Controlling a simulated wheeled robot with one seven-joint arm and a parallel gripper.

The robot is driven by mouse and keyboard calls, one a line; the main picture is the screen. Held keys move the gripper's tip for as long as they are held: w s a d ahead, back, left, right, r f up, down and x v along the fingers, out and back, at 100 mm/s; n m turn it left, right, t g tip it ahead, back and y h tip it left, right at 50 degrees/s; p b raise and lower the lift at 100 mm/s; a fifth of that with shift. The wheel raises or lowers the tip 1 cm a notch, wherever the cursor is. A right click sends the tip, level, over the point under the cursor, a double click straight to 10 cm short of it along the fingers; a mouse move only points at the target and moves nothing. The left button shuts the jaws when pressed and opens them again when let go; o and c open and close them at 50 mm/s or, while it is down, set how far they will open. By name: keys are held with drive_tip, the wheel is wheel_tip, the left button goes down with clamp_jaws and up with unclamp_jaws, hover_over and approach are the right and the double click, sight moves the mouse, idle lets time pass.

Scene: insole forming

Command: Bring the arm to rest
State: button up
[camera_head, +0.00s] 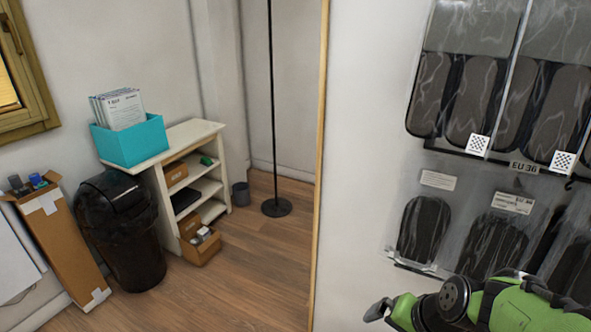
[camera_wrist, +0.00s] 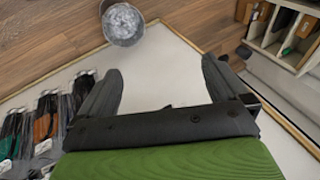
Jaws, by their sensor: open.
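My gripper (camera_wrist: 160,66) is open in the wrist view, with its two dark fingers spread wide apart and nothing between them. Behind the fingers is a pale flat surface (camera_wrist: 180,85) with a thin edge. In the head view my green and black arm is at the lower right, in front of the wall of packed insoles. A dark finger-like tip (camera_head: 377,310) shows at its left end; the rest of the gripper is not clear there.
Packed insoles (camera_head: 425,230) hang on the right wall, close to my arm. A black bin (camera_head: 130,240), a white shelf (camera_head: 190,135) with a teal box (camera_head: 130,142), and a cardboard box (camera_head: 62,240) stand at left. The wooden floor (camera_head: 250,270) is clear in the middle. A grey bucket (camera_wrist: 123,22) shows in the wrist view.

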drive_tip(key=s+a+r+n+t+h, duration=0.1)
drive_tip(key=s+a+r+n, duration=0.25)
drive_tip(key=s+r, duration=0.2)
drive_tip(key=s+a+r+n+h, duration=0.1)
drive_tip(key=s+a+r+n, duration=0.1)
drive_tip(key=s+r+n, duration=0.35)
wheel_tip(320, 180, up, 11)
drive_tip(key=s+m+p, duration=0.1)
drive_tip(key=p, duration=1.1)
drive_tip(key=shift+s+m, duration=0.3)
drive_tip(key=shift+a, duration=0.1)
